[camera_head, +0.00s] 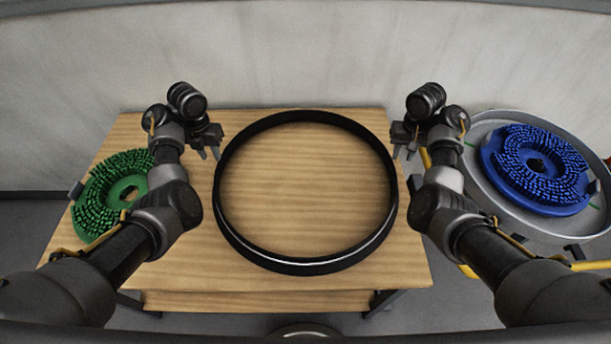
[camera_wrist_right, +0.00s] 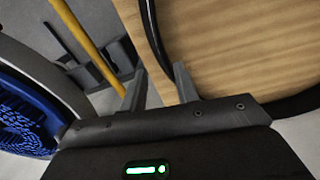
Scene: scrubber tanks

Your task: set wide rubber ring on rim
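The wide black rubber ring (camera_head: 227,225) lies flat on the wooden table (camera_head: 180,272), with a bright streak along its front wall. My left gripper (camera_head: 208,154) is at the ring's upper left side, its fingers apart and nothing seen between them. My right gripper (camera_head: 403,153) is at the upper right side, also open. In the right wrist view the fingers (camera_wrist_right: 160,86) are spread and the ring's wall (camera_wrist_right: 153,35) runs toward the gap between them. I cannot tell whether either gripper touches the ring. A round grey tank with a raised rim (camera_head: 478,190) stands at the right.
A blue round brush (camera_head: 510,180) sits inside the tank. A green round brush (camera_head: 95,207) lies at the table's left edge. A yellow bar (camera_wrist_right: 75,25) runs beside the table near my right gripper. A wall (camera_head: 300,55) stands behind.

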